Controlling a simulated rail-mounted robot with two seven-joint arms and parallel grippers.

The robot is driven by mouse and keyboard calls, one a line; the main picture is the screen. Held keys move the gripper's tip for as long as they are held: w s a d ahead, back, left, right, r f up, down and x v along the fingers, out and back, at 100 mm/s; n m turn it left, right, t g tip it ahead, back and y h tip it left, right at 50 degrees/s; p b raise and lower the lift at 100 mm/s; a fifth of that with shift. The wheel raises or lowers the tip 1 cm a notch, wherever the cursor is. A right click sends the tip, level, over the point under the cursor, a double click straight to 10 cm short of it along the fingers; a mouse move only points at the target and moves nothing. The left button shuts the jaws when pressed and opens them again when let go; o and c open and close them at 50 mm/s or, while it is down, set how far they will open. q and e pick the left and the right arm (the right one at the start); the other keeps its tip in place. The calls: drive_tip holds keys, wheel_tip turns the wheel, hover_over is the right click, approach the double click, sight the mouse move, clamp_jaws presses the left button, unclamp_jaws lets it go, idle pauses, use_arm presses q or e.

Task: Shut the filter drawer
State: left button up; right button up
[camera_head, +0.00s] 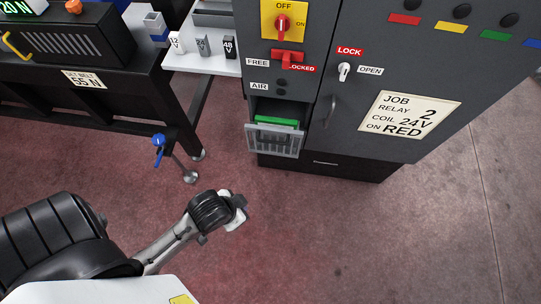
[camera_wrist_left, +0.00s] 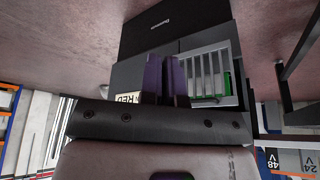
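The filter drawer (camera_head: 274,141) stands pulled out of the low opening in the grey cabinet, its grey slatted front facing me. A green filter (camera_head: 278,121) shows inside it. In the left wrist view the slatted drawer front (camera_wrist_left: 205,72) is upside down, right of the fingers, with green behind it. My left gripper (camera_head: 238,215) is in front of and below the drawer, apart from it. In the left wrist view its two dark fingers (camera_wrist_left: 166,78) stand close together with nothing seen between them. My right gripper is not in view.
The cabinet (camera_head: 385,60) carries a red handle (camera_head: 287,58), a white key switch (camera_head: 345,70) and a job card (camera_head: 408,116). A blue-handled floor lever (camera_head: 160,148) stands at left by the dark bench (camera_head: 100,109). The floor before the drawer is clear.

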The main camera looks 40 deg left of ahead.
use_arm(q)
drive_tip(key=shift+m+y, duration=0.3)
drive_tip(key=f+b, duration=0.1)
drive_tip(key=f, duration=0.2)
drive_tip(key=w+d+f+b, duration=0.1)
drive_tip(key=f+b, duration=0.1)
drive_tip(key=f, duration=0.1)
drive_tip(key=f+b, duration=0.2)
drive_tip(key=f, duration=0.1)
drive_tip(key=shift+w+d+f, duration=0.1)
drive_tip(key=shift+w+d, duration=0.1)
drive_tip(key=shift+d, duration=0.1)
clamp_jaws()
drive_tip(key=m+t+y+b, duration=0.5)
drive_tip(key=m+t+y, duration=0.65)
drive_tip(key=m, duration=1.45)
approach(276, 129)
drive_tip(key=a+b, duration=0.1)
drive_tip(key=b, duration=0.1)
drive_tip(key=w+a+t+b, duration=0.1)
drive_tip(key=b, duration=0.1)
drive_tip(key=shift+w+f+b, duration=0.15)
drive_tip(key=shift+w+b, duration=0.1)
drive_tip(key=shift+b, duration=0.1)
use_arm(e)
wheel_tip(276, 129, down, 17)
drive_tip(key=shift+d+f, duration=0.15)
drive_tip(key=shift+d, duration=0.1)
